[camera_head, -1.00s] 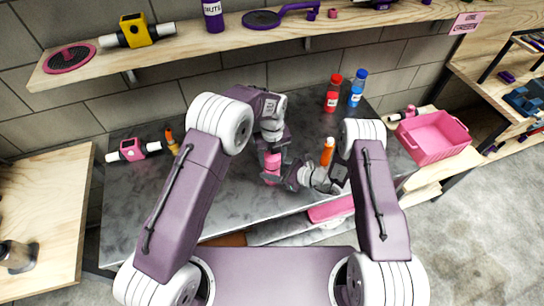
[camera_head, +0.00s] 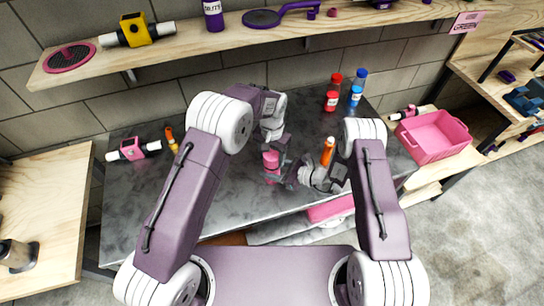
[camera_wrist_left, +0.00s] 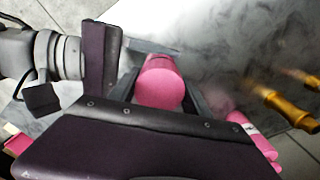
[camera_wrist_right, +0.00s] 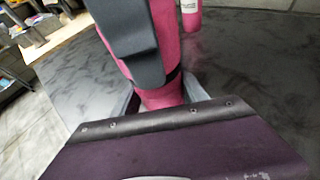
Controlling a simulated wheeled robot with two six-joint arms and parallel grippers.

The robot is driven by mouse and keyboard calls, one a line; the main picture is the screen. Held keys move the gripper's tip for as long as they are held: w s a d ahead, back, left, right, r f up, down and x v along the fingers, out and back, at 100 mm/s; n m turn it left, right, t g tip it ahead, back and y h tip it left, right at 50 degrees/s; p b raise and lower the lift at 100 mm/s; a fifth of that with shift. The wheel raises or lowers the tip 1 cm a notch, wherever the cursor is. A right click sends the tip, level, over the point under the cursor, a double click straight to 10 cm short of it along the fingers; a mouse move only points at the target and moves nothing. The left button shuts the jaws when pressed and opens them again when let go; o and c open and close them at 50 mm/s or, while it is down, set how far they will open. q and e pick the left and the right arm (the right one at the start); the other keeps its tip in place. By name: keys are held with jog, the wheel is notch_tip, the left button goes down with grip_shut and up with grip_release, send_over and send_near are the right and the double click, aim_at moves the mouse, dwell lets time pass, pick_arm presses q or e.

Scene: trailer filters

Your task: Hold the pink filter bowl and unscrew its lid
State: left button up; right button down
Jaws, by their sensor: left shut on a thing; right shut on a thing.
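The pink filter bowl (camera_head: 272,172) is upright over the dark worktop, with a round pink top part (camera_head: 270,158). My left gripper (camera_head: 280,146) is shut on the upper part. In the left wrist view, the pink cylinder (camera_wrist_left: 160,85) sits between its fingers. My right gripper (camera_head: 284,175) is shut on the lower part from the right. In the right wrist view, the pink body (camera_wrist_right: 163,96) is between its fingers, and a dark jaw crosses in front higher up. The seam between lid and bowl is hidden by the jaws.
An orange bottle (camera_head: 328,150) stands close to my right arm. Red (camera_head: 333,92) and blue (camera_head: 357,88) bottles stand behind. A pink crate (camera_head: 432,137) is at right.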

pick_arm(q)
jog(key=n, duration=0.6)
jog(key=shift+n, duration=0.4)
jog(key=n, duration=0.6)
jog(key=shift+n, duration=0.3)
jog(key=n, duration=0.6)
jog(key=shift+r, duration=0.1)
jog(key=n, duration=0.7)
jog(key=shift+n, duration=0.4)
jog(key=shift+r, duration=0.2)
jog(key=shift+r, duration=0.95)
